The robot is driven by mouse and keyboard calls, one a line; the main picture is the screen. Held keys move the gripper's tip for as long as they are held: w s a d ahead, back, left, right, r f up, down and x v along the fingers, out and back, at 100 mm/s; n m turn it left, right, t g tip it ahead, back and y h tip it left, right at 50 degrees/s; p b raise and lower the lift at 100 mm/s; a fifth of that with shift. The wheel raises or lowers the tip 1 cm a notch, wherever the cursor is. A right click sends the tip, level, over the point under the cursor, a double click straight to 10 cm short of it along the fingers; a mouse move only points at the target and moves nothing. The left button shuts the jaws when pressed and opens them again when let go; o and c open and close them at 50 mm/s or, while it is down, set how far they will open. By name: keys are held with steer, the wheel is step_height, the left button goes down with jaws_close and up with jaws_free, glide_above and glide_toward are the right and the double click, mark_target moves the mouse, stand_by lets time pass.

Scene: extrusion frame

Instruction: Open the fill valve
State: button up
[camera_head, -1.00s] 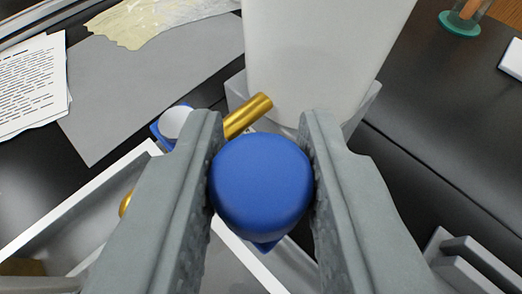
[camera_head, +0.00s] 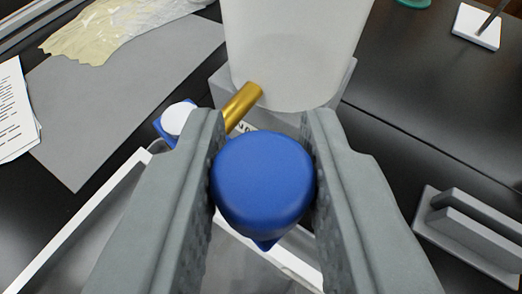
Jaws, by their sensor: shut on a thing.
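A blue valve knob (camera_head: 264,182) sits between the two grey fingers of my gripper (camera_head: 264,175), which is shut on it with a finger against each side. A small pointed blue part shows under the knob's lower edge. A brass pipe (camera_head: 242,106) runs from behind the knob up to the base of a large white container (camera_head: 295,50), which stands on a grey block (camera_head: 350,82). The valve body below the knob is mostly hidden by the knob and fingers.
A blue part with a white round cap (camera_head: 177,119) is left of the fingers. A white-rimmed tray (camera_head: 75,222) lies below. A grey mat (camera_head: 110,100), yellowish gloves (camera_head: 110,28) and papers (camera_head: 15,110) are at left. A grey handled block (camera_head: 470,228) is at right.

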steer(key=shift+s+a+f+m+h, duration=0.2)
steer(key=shift+a+f+m+h, duration=0.1)
steer(key=shift+m+h, duration=0.45)
steer(key=shift+h, duration=0.35)
steer(key=shift+s+a+r+m+h, duration=0.15)
steer(key=shift+m+h, duration=0.15)
steer(key=shift+m, duration=0.15)
steer(key=o, duration=1)
steer(key=shift+r, duration=0.1)
steer(key=v, duration=1.7)
steer(key=shift+a+r, duration=0.2)
steer(key=shift+r, duration=0.05)
